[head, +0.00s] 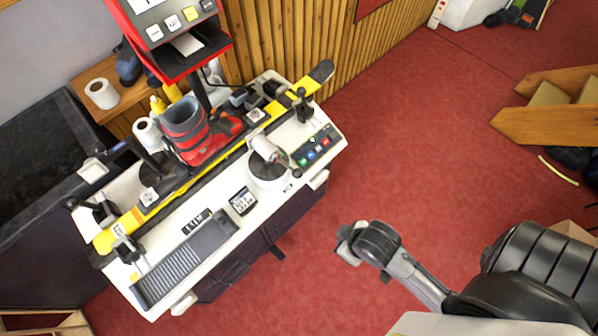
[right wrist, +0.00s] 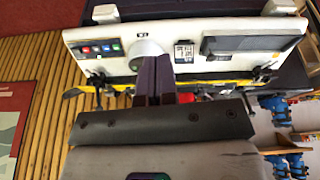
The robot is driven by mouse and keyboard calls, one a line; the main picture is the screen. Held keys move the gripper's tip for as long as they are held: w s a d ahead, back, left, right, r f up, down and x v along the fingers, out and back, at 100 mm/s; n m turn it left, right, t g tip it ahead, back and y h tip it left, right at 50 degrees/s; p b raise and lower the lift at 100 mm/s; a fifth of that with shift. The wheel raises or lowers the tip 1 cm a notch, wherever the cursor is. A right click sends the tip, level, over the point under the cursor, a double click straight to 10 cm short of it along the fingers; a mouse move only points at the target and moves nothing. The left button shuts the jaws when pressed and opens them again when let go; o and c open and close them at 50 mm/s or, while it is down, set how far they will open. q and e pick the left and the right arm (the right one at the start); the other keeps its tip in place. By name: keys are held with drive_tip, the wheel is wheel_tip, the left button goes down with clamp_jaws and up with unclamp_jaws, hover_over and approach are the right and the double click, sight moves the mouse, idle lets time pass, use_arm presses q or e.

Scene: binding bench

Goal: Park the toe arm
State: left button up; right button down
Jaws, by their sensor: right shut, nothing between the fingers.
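The binding bench (head: 222,250) is a white-topped unit on the left of the head view, and also shows in the right wrist view (right wrist: 215,38). A grey and red ski boot (head: 190,128) stands on it over a yellow and black ski (head: 225,158). A dark arm (head: 128,150) with a white pad (head: 92,171) sticks out to the left beside the boot; I cannot tell whether it is the toe arm. My right gripper (head: 347,243) is shut and empty, apart from the bench over the red floor. Its dark fingers show in the right wrist view (right wrist: 155,80).
The bench top carries a white round unit (head: 268,165), a button panel (head: 314,147), a small display (head: 242,201) and a ribbed black tread (head: 188,262). A red console (head: 168,40) rises behind. Clamps stand at both bench ends.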

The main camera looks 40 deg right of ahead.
use_arm(q)
drive_tip(key=shift+w+a+r, duration=0.1)
drive_tip(key=shift+w+a, duration=0.05)
drive_tip(key=shift+w, duration=0.15)
drive_tip(key=shift+s, duration=0.2)
use_arm(e)
drive_tip(key=c, duration=1.9)
unclamp_jaws()
